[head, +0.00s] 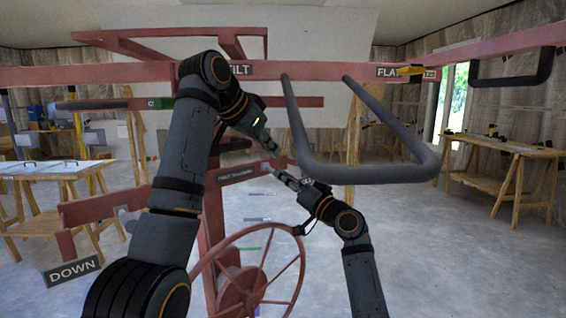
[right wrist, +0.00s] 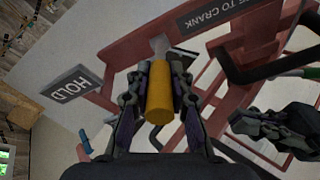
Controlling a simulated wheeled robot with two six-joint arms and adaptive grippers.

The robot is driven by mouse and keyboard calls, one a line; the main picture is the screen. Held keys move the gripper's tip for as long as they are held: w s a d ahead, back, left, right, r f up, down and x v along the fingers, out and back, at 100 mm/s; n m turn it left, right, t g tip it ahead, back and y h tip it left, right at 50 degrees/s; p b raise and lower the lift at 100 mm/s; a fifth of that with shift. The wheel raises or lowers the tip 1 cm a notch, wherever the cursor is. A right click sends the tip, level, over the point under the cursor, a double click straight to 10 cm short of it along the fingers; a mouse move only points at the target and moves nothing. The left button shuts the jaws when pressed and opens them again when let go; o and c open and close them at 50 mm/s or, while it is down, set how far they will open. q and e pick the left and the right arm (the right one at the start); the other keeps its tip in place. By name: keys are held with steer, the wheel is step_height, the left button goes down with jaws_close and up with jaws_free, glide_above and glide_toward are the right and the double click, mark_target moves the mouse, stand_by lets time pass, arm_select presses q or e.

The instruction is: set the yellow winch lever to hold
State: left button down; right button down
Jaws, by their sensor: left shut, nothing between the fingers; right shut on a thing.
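The yellow winch lever (right wrist: 159,95) shows in the right wrist view as a yellow cylinder-shaped grip on a grey stem at the red frame. My right gripper (head: 281,173) is shut on it, one finger on each side. A HOLD plate (right wrist: 71,86) lies left of the lever, and a plate ending in "TO CRANK" (right wrist: 224,26) lies to its upper right. In the head view the lever is hidden around my grippers; the crank plate (head: 238,174) shows beside them. My left gripper (head: 273,148) is shut and empty, just above the right one.
A red spoked wheel (head: 250,280) stands below my grippers. A grey U-shaped bar (head: 370,173) reaches toward me on the right. The red crossbeam (head: 120,76) spans the top, with a yellow piece (head: 410,70) by the FLAT plate. A DOWN plate (head: 73,270) is lower left.

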arm_select(q)
steer(key=x, duration=0.9)
steer(key=shift+w+d+f, duration=0.1)
steer(key=shift+w+f, duration=0.05)
steer(key=shift+f, duration=0.05)
